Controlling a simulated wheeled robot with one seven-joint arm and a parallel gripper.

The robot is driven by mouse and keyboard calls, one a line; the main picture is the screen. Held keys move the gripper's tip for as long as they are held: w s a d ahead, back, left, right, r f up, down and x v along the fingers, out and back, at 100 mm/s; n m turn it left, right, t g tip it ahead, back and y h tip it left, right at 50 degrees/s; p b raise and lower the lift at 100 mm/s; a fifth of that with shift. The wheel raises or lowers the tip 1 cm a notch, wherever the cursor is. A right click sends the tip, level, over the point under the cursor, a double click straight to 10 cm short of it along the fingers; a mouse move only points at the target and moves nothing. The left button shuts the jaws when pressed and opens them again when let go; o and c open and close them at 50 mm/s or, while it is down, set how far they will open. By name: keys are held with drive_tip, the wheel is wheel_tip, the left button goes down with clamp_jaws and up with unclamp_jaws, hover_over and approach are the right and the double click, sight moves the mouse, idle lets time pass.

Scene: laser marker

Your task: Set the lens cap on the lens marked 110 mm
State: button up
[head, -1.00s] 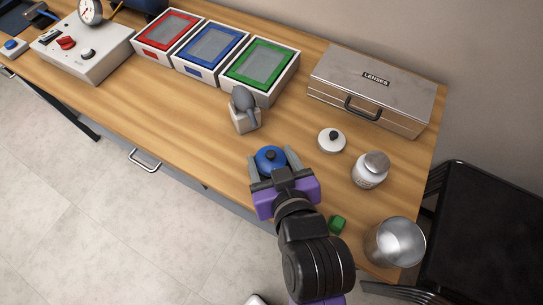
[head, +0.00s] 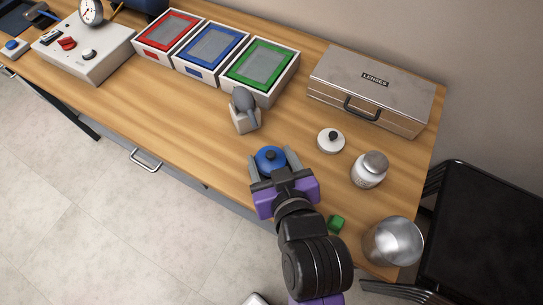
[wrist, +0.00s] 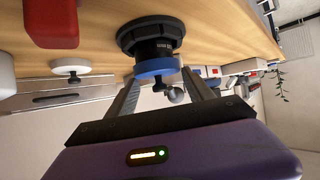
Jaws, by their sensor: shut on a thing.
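The lens cap (head: 269,159) is blue and round with a black knob on top. My gripper (head: 272,164) is shut on its rim, one finger on each side, near the table's front edge. In the wrist view, which shows the table at the top, the blue cap (wrist: 157,67) is level on the open end of a black lens (wrist: 150,38) standing upright on its wide flange. The cap looks in contact with the lens, though I cannot tell if it is fully seated. White marking on the lens barrel is too small to read surely. From the head, the cap and gripper hide the lens.
A white cap with a black knob (head: 331,140), a lidded jar (head: 369,170), a metal cup (head: 393,241) and a green block (head: 337,223) are to the right. A blower in its holder (head: 244,112), coloured trays and a LENSES case (head: 372,90) stand behind. A red object (wrist: 50,20) shows close by.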

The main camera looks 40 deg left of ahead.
sight(272, 165)
drive_tip(key=shift+r+p, duration=0.95)
drive_tip(key=shift+p, duration=0.3)
idle(1.4)
drive_tip(key=shift+r+p, duration=0.3)
drive_tip(key=shift+p, duration=0.05)
drive_tip(key=shift+r+p, duration=0.35)
drive_tip(key=shift+p, duration=0.15)
idle(0.5)
drive_tip(key=shift+f, duration=0.1)
idle(0.3)
drive_tip(key=o, duration=1.2)
drive_tip(key=shift+c, duration=0.2)
drive_tip(key=p+v, duration=0.5)
drive_tip(key=v, duration=0.6)
drive_tip(key=shift+s, duration=0.1)
